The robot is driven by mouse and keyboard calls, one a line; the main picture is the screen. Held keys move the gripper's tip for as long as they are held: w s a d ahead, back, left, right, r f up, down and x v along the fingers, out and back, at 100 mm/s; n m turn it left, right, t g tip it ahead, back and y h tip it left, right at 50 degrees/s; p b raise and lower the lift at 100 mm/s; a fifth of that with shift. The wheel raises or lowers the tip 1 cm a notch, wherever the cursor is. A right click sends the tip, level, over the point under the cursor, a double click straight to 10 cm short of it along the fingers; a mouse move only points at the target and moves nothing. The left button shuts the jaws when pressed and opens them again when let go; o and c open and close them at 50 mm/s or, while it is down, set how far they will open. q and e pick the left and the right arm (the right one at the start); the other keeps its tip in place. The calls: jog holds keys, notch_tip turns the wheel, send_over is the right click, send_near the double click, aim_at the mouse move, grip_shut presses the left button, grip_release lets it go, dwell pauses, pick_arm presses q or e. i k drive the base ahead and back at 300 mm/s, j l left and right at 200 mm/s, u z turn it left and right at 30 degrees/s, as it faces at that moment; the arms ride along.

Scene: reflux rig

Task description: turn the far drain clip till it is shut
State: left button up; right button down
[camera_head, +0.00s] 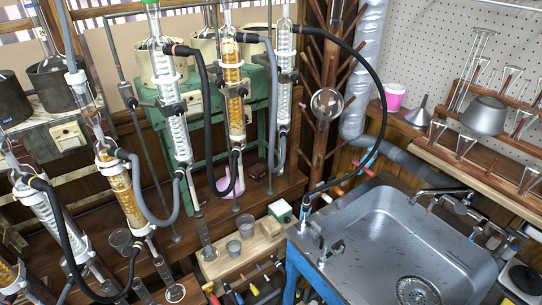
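Neither of my grippers shows in the head view. Several glass condensers stand in a row along the dark wooden bench, among them a clear coiled one (175,115) and an amber-filled one (235,90). A long black hose (380,95) arcs from the far condenser down to the left corner of the sink. Small metal taps (333,249) stand on the sink's near left corner.
The steel sink (385,225) on a blue frame (303,279) fills the lower right, its basin empty. A pegboard with glassware, a grey pot (484,115) and a funnel (419,112) stand behind it. A wooden tray with beakers (246,226) and coloured-handled tools stands at front centre.

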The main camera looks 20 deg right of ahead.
aim_at(316, 228)
jog(key=i+l+z, duration=0.15)
jog(key=z, duration=0.3)
jog(key=i+z, duration=0.2)
jog(key=z, duration=0.25)
jog(key=l, duration=0.1)
jog(key=k+u, duration=0.05)
